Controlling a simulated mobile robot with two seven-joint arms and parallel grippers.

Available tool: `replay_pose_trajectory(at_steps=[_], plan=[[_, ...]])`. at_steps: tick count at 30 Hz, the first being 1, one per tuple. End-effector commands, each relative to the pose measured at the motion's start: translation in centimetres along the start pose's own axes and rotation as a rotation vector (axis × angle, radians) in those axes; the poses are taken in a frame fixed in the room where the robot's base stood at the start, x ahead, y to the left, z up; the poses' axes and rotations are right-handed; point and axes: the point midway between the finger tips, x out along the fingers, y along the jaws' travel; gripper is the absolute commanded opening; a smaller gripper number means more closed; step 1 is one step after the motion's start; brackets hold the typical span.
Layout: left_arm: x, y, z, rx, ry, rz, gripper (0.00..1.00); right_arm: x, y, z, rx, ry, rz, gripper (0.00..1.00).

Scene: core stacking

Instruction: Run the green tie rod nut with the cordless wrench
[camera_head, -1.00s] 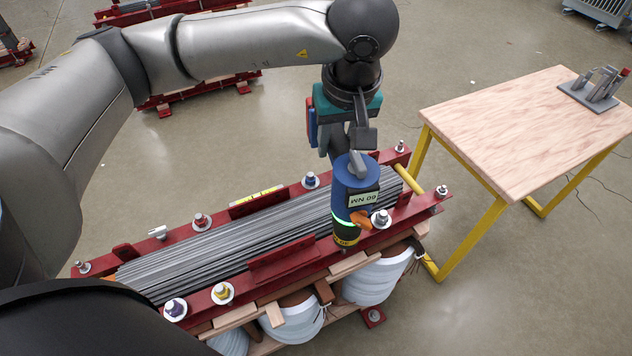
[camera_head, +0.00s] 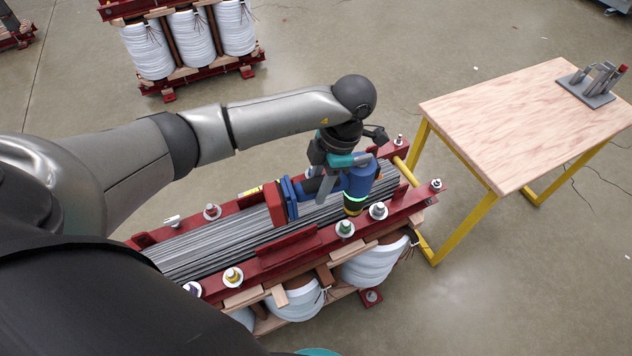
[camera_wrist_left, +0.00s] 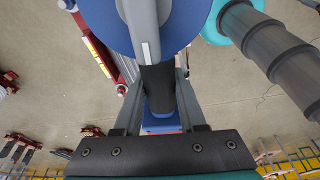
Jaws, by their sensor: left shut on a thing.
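My left gripper (camera_head: 320,188) is shut on the handle of the cordless wrench (camera_head: 362,174), which has a blue body, a lit green ring and a dark nose with a yellow band. The wrench's blue and red rear end (camera_head: 280,200) points left. Its nose hangs over the core, just behind the green tie rod nut (camera_head: 345,228), which sits on a pale washer on the near red clamp beam (camera_head: 285,255). The nose looks apart from the nut. In the left wrist view the dark handle (camera_wrist_left: 158,88) runs between the fingers. My right gripper is not in view.
The grey laminated core (camera_head: 215,246) lies between red beams. A wooden table (camera_head: 510,130) with yellow legs stands right, carrying a grey stand (camera_head: 590,85). White coils (camera_head: 375,262) hang below.

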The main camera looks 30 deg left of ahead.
Motion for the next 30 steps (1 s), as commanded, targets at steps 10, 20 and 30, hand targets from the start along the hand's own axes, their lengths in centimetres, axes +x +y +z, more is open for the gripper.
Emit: replay_pose_trajectory(at_steps=[10, 20, 30], plan=[[0.8, -0.3, -0.4, -0.116, -0.005, -0.027, 0.00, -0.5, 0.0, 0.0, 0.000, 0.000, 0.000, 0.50], [0.8, -0.3, -0.4, -0.113, -0.003, -0.026, 0.00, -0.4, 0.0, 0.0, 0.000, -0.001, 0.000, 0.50], [2.5, -0.3, 0.1, -0.113, 0.000, -0.026, 0.00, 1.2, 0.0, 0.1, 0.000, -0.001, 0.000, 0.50]])
